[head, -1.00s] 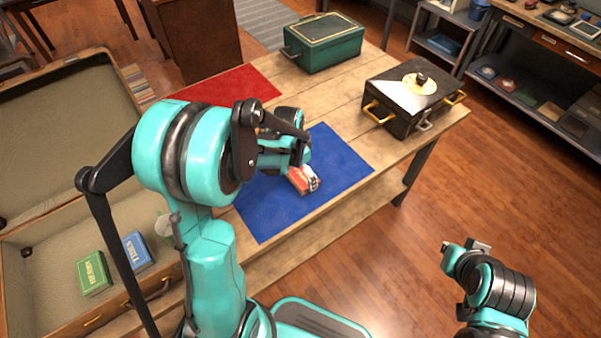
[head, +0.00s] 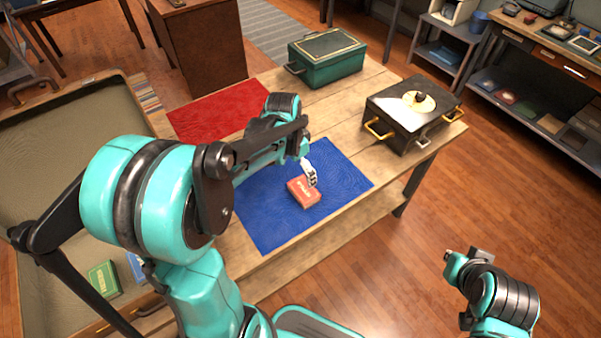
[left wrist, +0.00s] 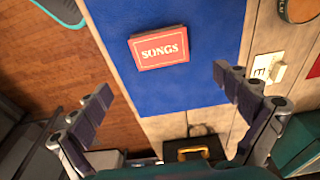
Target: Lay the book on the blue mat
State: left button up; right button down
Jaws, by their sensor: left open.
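The red book (head: 304,193), marked SONGS, lies flat on the blue mat (head: 270,225), wholly inside its edges. In the left wrist view the book (left wrist: 159,48) sits on the blue mat (left wrist: 180,95) with its cover up. My left gripper (head: 309,172) is above the mat by the book's far edge in the head view. In the left wrist view its fingers (left wrist: 165,97) are spread wide with nothing between them, apart from the book. My right gripper (head: 469,254) is over the floor at lower right; its jaws are too small to read.
A red mat (head: 215,105) lies beyond the blue one. A green chest (head: 326,60) and a black chest (head: 405,125) stand on the table. An open suitcase with a green book (head: 103,280) is at left. A white card (left wrist: 262,66) lies beside the blue mat.

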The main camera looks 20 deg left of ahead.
pick_arm(q)
jog(key=s+d+r+n+t, duration=0.2)
jog(key=s+d+r+n, duration=0.1)
jog(key=s, duration=0.3)
jog(key=s+d+r+n+t, duration=0.3)
jog(key=s+r, duration=0.1)
jog(key=s, duration=0.2)
jog(key=shift+s+d+r+t+y, duration=0.3)
jog(key=shift+s+d+r+y, duration=0.05)
jog(key=shift+s+d+y, duration=0.05)
dwell(0.7)
